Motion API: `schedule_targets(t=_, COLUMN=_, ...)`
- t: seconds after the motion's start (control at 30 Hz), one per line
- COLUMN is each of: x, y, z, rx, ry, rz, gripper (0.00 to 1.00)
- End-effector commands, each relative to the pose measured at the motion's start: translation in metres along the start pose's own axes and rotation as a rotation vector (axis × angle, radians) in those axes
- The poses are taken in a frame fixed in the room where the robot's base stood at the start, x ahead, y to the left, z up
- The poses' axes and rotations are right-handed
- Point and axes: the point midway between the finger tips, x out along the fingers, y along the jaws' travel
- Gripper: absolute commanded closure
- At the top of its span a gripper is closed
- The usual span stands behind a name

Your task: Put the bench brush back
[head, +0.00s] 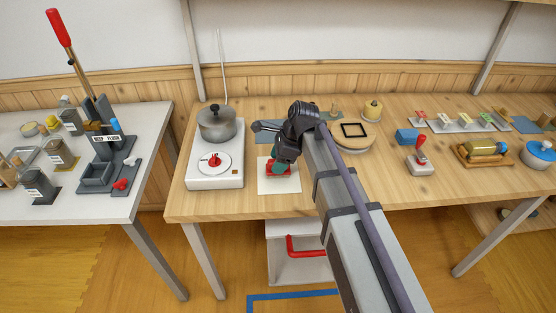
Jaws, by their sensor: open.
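I cannot make out a bench brush for certain; it may be small or hidden behind my arm. My gripper (279,161) hangs low at the end of my arm, over a cream mat (264,184) at the front of the wooden bench (340,193). Its fingers are open, but small and partly covered by the wrist. A red thing (291,171) lies on the mat just under the gripper. I cannot tell its full shape or whether the fingers touch it.
A white hotplate (216,182) with a grey pot (217,124) stands left of the mat. My arm crosses the bench's front edge.

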Motion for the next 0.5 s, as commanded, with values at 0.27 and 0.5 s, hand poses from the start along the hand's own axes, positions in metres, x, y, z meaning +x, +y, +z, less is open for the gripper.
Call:
schedule_targets(t=0.27, x=-0.071, y=0.0, z=0.005, rx=0.002, ry=0.0, rz=0.0, gripper=0.45)
schedule_targets(t=0.5, x=-0.119, y=0.0, z=0.003, rx=0.002, ry=0.0, rz=0.0, gripper=0.45)
